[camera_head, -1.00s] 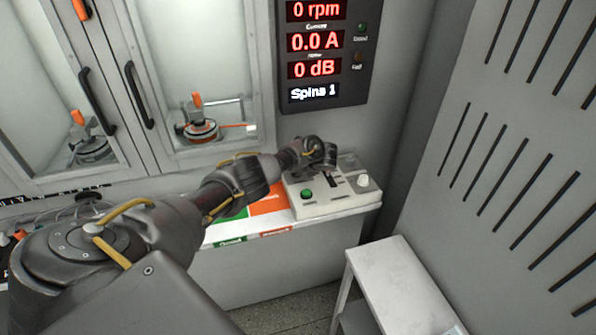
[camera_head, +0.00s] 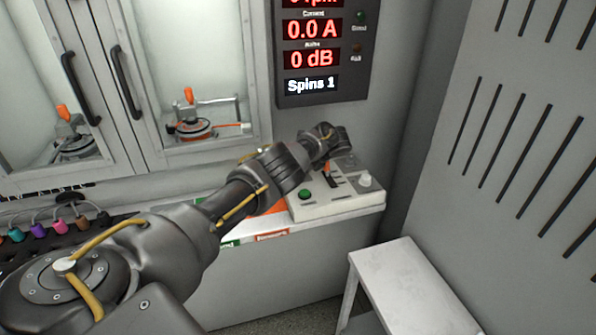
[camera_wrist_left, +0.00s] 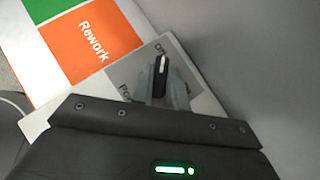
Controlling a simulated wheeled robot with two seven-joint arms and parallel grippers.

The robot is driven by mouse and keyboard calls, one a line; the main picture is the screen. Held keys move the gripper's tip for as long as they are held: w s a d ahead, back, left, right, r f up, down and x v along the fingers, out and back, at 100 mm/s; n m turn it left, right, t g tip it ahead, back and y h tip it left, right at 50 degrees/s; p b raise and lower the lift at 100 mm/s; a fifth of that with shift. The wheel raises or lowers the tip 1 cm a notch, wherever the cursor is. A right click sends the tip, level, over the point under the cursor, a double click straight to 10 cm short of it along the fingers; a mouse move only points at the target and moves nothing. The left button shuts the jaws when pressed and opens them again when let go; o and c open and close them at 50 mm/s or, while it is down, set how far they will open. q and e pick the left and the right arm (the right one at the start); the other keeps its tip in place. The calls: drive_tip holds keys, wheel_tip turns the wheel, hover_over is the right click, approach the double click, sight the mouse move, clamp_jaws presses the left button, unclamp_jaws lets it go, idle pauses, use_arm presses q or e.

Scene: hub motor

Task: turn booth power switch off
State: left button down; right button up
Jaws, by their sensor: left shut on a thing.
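A light grey control box (camera_head: 345,205) stands at the right end of the counter. My left gripper (camera_wrist_left: 162,90) is shut on this lever, with a finger on each side. In the head view the left arm reaches over the box from the left, and the wrist hides part of it. My right gripper is out of view.
An orange "Rework" panel (camera_wrist_left: 88,45) lies beside the box. A display panel (camera_head: 312,58) reads 0.0 A, 0 dB and "Spins 1". Glass doors (camera_head: 180,70) stand at the left. A white stand (camera_head: 400,280) is in front at the right.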

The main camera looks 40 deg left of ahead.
use_arm(q)
drive_tip(key=shift+a, duration=0.1)
drive_tip(key=c, duration=1.6)
unclamp_jaws()
drive_tip(key=shift+c, duration=0.2)
drive_tip(key=shift+o, duration=1.3)
drive_tip(key=shift+w+d+r+p, duration=0.1)
drive_tip(key=shift+d+r+p, duration=0.2)
drive_tip(key=shift+d+r, duration=0.15)
drive_tip(key=v, duration=0.9)
drive_tip(key=shift+d+r+p, duration=0.2)
drive_tip(key=shift+d+p, duration=0.1)
drive_tip(key=shift+p, duration=0.1)
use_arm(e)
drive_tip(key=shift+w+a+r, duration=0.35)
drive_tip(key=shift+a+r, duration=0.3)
